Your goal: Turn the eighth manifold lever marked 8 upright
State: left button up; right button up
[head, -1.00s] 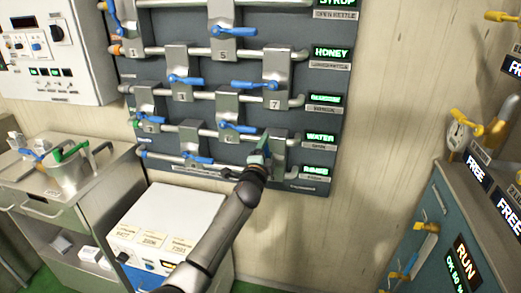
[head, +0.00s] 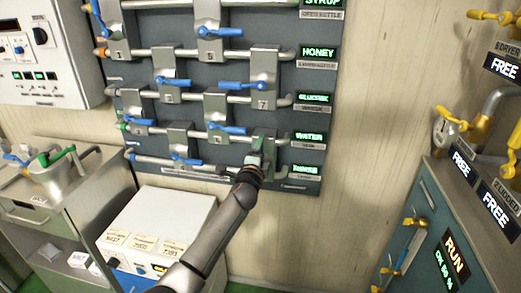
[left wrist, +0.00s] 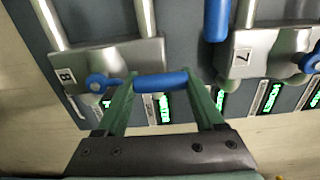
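The lever 8 block (head: 262,141) is at the lower right of the manifold panel in the head view, partly hidden by my left gripper (head: 258,160). In the left wrist view the plate marked 8 (left wrist: 68,75) is at left, and its blue lever handle (left wrist: 160,82) points from the pivot toward the block marked 7 (left wrist: 243,52), which is upward on the panel. My left gripper (left wrist: 162,95) has its green fingers spread apart, with the handle lying lengthwise across the gap. Contact with the fingers is unclear. My right gripper is not in view.
Pipes and other blue levers (head: 228,129) surround the block, with the handle of lever 7 (left wrist: 217,18) close by. A white box (head: 150,225) stands below the panel. A teal cabinet (head: 425,200) with yellow handles is at right.

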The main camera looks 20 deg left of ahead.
pick_arm(q)
jog(key=o, duration=0.4)
jog(key=v, duration=1.2)
jog(key=shift+s+p, duration=0.3)
jog(key=shift+p, duration=0.15)
jog(key=shift+f, duration=0.1)
jog(key=s+d+f+n+g+h, duration=0.2)
jog(key=s+f, duration=0.3)
jog(key=f, duration=0.3)
jog(key=s+d+f+n+g+h, duration=0.1)
jog(key=s+d+f+n+g, duration=0.15)
jog(key=s+f, duration=0.35)
jog(key=s+d+f+n+g+h+p, duration=0.1)
jog(key=s+d+f+n+g+h, duration=0.1)
jog(key=s+f, duration=0.4)
jog(key=s+d+f+n+g+h+p, duration=0.1)
jog(key=s+d+f+n, duration=0.3)
jog(key=s, duration=0.9)
notch_tip(320, 180, down, 3)
jog(key=n, duration=0.3)
jog(key=shift+d+f+g+h, duration=0.2)
jog(key=shift+d+g+h, duration=0.05)
jog(key=shift+g+h, duration=0.15)
